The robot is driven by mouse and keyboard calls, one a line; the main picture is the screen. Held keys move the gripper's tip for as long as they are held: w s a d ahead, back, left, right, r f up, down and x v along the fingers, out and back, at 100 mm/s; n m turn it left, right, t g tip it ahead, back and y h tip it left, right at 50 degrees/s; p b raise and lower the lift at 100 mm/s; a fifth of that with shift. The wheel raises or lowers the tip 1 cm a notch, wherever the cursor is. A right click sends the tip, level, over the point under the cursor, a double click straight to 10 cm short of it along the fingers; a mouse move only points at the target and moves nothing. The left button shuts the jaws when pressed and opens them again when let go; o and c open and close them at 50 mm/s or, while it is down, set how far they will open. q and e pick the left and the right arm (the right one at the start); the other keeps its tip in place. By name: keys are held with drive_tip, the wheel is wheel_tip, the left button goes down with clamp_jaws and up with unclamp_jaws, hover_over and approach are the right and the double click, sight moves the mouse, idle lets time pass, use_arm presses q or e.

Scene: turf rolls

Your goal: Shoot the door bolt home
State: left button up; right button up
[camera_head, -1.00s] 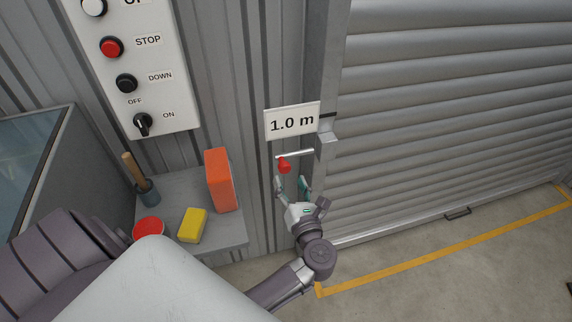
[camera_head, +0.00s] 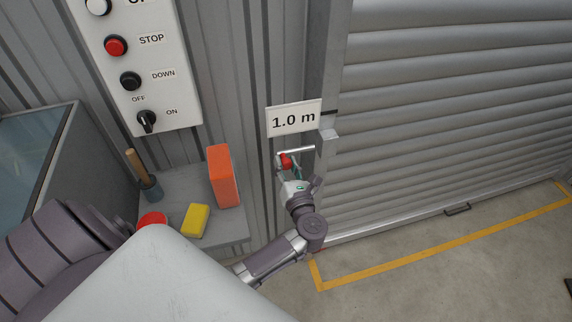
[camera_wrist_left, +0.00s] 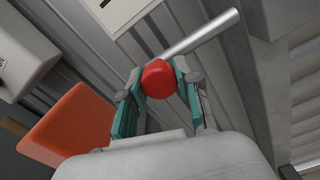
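The door bolt is a silver bar (camera_head: 303,149) on the ribbed wall, below the "1.0 m" sign, with a red knob (camera_head: 286,161) at its left part. The bar's right end is close to a grey bracket (camera_head: 328,137) on the door frame; whether it enters it I cannot tell. My left gripper (camera_head: 288,166) is at the knob. In the left wrist view its teal fingers (camera_wrist_left: 158,82) flank the red knob (camera_wrist_left: 158,77) and appear to touch both its sides, with the bar (camera_wrist_left: 203,35) running up right behind. My right gripper is not in view.
A grey shelf (camera_head: 228,228) at the left carries an orange box (camera_head: 222,176), a yellow block (camera_head: 195,221), a red round item (camera_head: 152,219) and a wooden-handled tool (camera_head: 137,163). A switch panel (camera_head: 178,93) hangs above. The roller door (camera_head: 460,110) stands right; the floor before it is clear.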

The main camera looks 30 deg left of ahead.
use_arm(q)
clamp_jaws()
drive_tip(key=w+d+b, duration=0.3)
drive_tip(key=w+b, duration=0.1)
drive_tip(key=shift+d, duration=0.25)
drive_tip(key=o, duration=0.9)
unclamp_jaws()
drive_tip(key=shift+w+d, duration=0.1)
drive_tip(key=shift+o, duration=0.2)
drive_tip(key=v, duration=0.7)
drive_tip(key=shift+d, duration=0.15)
